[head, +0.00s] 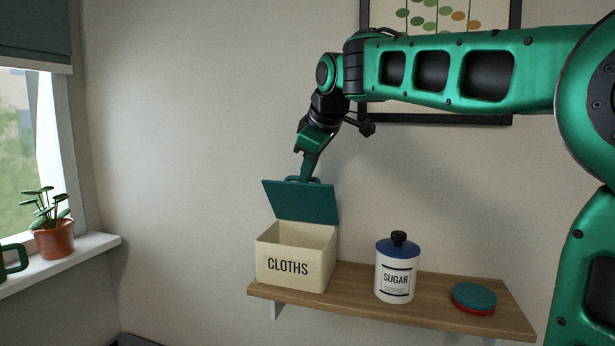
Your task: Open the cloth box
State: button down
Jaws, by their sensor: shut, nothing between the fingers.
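The cloth box (296,259) is a cream box marked "CLOTHS" at the left end of a wooden wall shelf. Its teal lid (302,202) is raised and tilted up at the back of the box, so the box mouth is uncovered. I cannot see down to the box's bottom. My gripper (308,178) is shut, pointing down at the top edge of the raised lid, by its handle. I cannot tell whether the fingertips touch the lid.
On the shelf (344,293), a white sugar jar (395,275) with a blue lid stands right of the box. A teal and red round item (474,298) lies farther right. A potted plant (54,235) stands on the windowsill at left. A framed picture hangs behind my arm.

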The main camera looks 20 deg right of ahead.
jog(key=shift+w+d+r+g, duration=0.2)
jog(key=shift+w+d+g, duration=0.15)
jog(key=shift+w, duration=0.25)
jog(key=w+d, duration=0.1)
jog(key=w+d+r, duration=0.1)
jog(key=w, duration=0.1)
jog(key=shift+d+y, duration=0.15)
jog(key=shift+y, duration=0.15)
